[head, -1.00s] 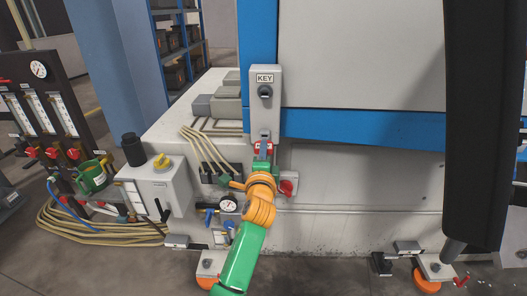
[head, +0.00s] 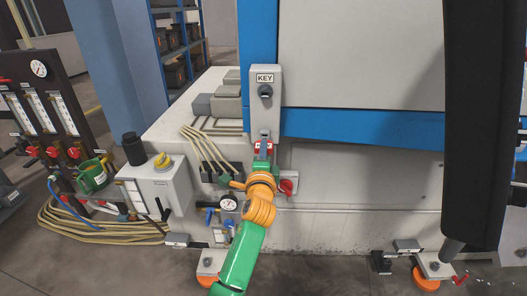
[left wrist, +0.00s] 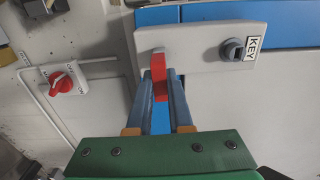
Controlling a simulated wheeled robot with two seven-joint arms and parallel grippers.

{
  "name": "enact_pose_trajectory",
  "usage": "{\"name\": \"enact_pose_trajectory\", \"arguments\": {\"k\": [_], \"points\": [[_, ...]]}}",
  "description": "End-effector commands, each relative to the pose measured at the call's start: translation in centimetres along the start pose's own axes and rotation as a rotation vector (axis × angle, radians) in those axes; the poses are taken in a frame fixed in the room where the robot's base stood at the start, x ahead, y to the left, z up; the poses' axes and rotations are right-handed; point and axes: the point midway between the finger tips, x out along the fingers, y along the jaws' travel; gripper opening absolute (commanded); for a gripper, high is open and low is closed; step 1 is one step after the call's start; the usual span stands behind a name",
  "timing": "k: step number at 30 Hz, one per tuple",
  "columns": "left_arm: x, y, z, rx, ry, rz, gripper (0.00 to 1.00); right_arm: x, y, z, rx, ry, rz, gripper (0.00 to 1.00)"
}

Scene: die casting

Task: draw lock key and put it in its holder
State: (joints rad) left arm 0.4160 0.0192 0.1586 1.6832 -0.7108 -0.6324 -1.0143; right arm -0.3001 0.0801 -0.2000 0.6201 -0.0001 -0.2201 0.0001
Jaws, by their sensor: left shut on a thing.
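A red key (left wrist: 160,68) is at the lower end of a grey lock panel (left wrist: 195,47). My left gripper (left wrist: 161,84) is shut on it, one blue finger on each side. In the head view the red key (head: 259,146) shows at the bottom of the upright grey panel (head: 264,122), with my left gripper (head: 264,153) just below it. I cannot tell how deep the key sits in the panel. The holder, a dark round socket (head: 265,91) beside a "KEY" label, is higher on the same panel and empty. My right gripper is not in view.
A red rotary switch (head: 287,187) sits just right of my left wrist. A pressure gauge (head: 228,202) and cables (head: 205,147) are to its left. A grey box with a yellow knob (head: 161,180) stands further left.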

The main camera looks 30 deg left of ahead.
Motion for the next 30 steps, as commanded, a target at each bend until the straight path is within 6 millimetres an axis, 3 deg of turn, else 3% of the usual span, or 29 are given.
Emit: {"name": "enact_pose_trajectory", "arguments": {"k": [30], "points": [[1.4, 0.0, 0.0, 0.000, 0.001, -0.001, 0.00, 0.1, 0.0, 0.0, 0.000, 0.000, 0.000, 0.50]]}}
